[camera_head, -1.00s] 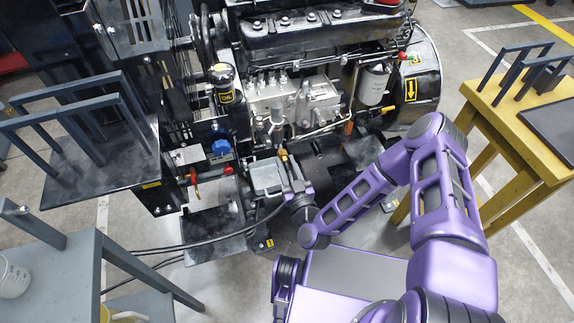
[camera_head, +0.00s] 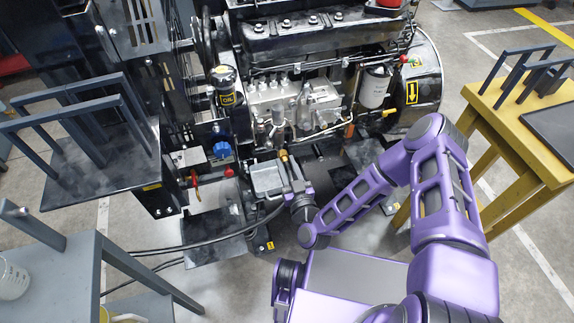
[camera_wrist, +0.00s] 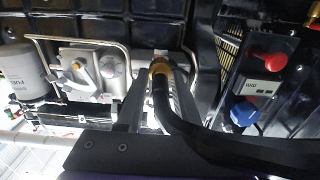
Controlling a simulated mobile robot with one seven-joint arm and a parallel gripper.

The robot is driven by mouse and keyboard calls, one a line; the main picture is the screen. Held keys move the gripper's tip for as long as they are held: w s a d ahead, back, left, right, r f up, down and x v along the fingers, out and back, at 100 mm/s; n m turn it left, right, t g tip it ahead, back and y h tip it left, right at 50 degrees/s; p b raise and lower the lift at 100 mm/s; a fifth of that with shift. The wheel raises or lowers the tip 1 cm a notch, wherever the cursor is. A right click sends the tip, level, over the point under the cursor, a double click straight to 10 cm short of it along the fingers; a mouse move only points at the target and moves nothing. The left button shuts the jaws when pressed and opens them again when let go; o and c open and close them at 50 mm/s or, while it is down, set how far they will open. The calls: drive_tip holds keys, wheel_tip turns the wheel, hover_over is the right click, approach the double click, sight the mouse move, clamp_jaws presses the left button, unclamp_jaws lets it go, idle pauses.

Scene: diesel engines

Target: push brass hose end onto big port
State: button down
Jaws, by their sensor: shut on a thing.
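The brass hose end (camera_wrist: 160,66) sits on a black hose (camera_wrist: 162,100) between my gripper's two fingers in the wrist view. My gripper (camera_wrist: 160,88) is shut on this hose, with the brass end pointing up in that picture, toward the engine. In the head view my gripper (camera_head: 291,172) is low in front of the engine, with the brass end (camera_head: 284,156) just beyond its tips. The big port cannot be made out in either view. Whether the brass end touches a port cannot be told.
The engine (camera_head: 270,35) fills the area ahead. A blue knob (camera_wrist: 243,112) and a red knob (camera_wrist: 267,61) are right of the hose in the wrist view. A grey tray-like part (camera_head: 267,178) is close left of my gripper. A yellow table (camera_head: 500,130) stands right.

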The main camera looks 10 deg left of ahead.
sight(289, 172)
drive_tip(key=shift+w, duration=0.1)
idle(0.3)
drive_tip(key=shift+c, duration=2.3)
unclamp_jaws()
drive_tip(key=shift+c, duration=0.4)
drive_tip(key=shift+p+v, duration=0.55)
drive_tip(key=shift+v, duration=2.8)
drive_tip(key=shift+f, duration=0.1)
